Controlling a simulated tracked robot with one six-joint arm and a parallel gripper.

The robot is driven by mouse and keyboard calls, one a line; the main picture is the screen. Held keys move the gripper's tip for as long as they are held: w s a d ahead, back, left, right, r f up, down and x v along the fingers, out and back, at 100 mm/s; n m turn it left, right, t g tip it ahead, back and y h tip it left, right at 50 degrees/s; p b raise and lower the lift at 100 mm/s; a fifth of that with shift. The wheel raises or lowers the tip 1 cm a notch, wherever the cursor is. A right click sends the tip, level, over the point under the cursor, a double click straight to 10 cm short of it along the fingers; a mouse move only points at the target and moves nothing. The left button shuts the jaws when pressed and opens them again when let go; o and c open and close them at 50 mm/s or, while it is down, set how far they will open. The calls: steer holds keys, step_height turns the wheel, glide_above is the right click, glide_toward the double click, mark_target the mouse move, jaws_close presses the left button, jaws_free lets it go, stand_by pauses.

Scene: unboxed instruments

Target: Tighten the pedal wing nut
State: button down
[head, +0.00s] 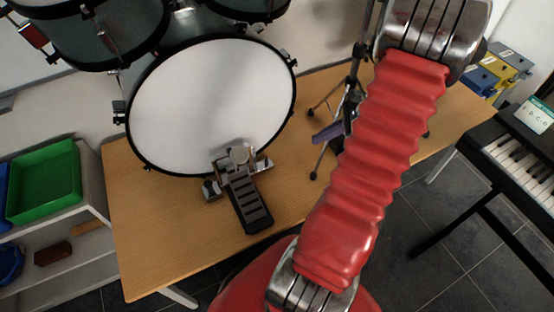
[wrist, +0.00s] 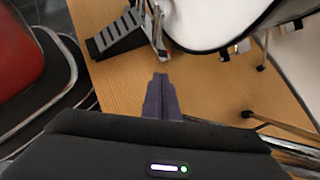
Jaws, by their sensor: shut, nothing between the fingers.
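The black bass drum pedal (head: 249,204) stands on the wooden table at the foot of the white bass drum (head: 212,105). Its footboard has dark ribs and its metal frame meets the drum's lower hoop. In the wrist view the pedal (wrist: 117,36) is at the upper left, with the drum (wrist: 212,22) at the upper middle. I cannot make out the wing nut in either view. My gripper, with purple fingers, (head: 318,138) is to the right of the pedal in the head view, apart from it. In the wrist view my gripper (wrist: 160,78) is shut and empty.
A thin stand (head: 355,75) with spread legs is beside my gripper. A green bin (head: 45,180) on a shelf is at left. A keyboard (head: 525,160) is at right.

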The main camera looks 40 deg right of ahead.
mark_target(266, 161)
steer(key=x, duration=1.9)
steer(key=shift+w+a+f, duration=0.15)
steer(key=shift+f, duration=0.1)
steer(key=shift+d, duration=0.25)
steer(key=shift+a, duration=0.2)
